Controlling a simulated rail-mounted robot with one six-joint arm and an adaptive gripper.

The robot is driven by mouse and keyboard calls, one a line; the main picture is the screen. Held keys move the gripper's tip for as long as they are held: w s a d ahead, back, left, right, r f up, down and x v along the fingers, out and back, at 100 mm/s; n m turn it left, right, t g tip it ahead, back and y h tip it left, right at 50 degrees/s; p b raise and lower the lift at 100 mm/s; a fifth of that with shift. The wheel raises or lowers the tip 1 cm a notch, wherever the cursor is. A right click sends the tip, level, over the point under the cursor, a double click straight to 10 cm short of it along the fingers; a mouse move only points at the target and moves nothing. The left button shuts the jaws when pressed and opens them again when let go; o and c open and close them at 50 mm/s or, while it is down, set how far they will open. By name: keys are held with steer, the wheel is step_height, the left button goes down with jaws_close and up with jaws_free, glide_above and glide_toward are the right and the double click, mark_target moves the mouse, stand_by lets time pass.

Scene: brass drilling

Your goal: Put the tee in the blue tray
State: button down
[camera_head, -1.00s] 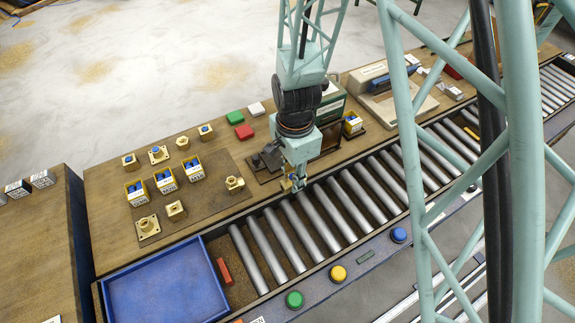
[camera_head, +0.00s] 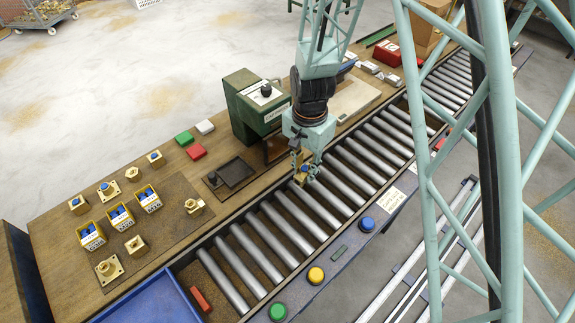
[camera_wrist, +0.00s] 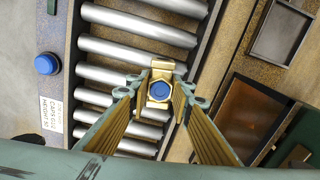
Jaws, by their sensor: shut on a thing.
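My gripper (camera_head: 304,174) is shut on a small brass fitting with a blue-plugged hexagonal end, which looks like the tee (camera_wrist: 159,90). In the wrist view the tee sits between the fingertips, over the rollers and near the conveyor's edge. In the head view it is mostly hidden by the fingers. The gap between it and the rollers cannot be judged. The blue tray (camera_head: 150,303) is at the lower left of the head view, cut off by the bottom edge, well away from my gripper. Its visible floor is empty.
The roller conveyor (camera_head: 268,232) runs diagonally, with coloured buttons (camera_head: 316,275) along its front. Several brass fittings and yellow bins (camera_head: 120,216) stand on a mat at the left. A green machine (camera_head: 252,105) and a dark small tray (camera_head: 233,172) stand behind the conveyor.

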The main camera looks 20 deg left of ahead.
steer(key=w+d, duration=0.3)
steer(key=d, duration=0.3)
steer(key=w+d+f+n+b, duration=0.1)
steer(key=w+d, duration=0.3)
steer(key=d, duration=0.3)
steer(key=w+d+n, duration=0.1)
steer(key=w+d, duration=0.3)
steer(key=d, duration=0.3)
steer(key=shift+f+b, duration=0.35)
steer(key=shift+b, duration=0.05)
steer(key=w+d+n+b, duration=0.1)
steer(key=d, duration=1)
steer(key=w+d+f+n, duration=0.1)
steer(key=w+d, duration=0.1)
steer(key=d, duration=0.9)
steer(key=shift+d+f+b, duration=0.25)
steer(key=shift+f+b, duration=0.05)
steer(key=shift+b, duration=0.05)
steer(key=shift+w+a, duration=0.1)
steer(key=shift+w, duration=0.05)
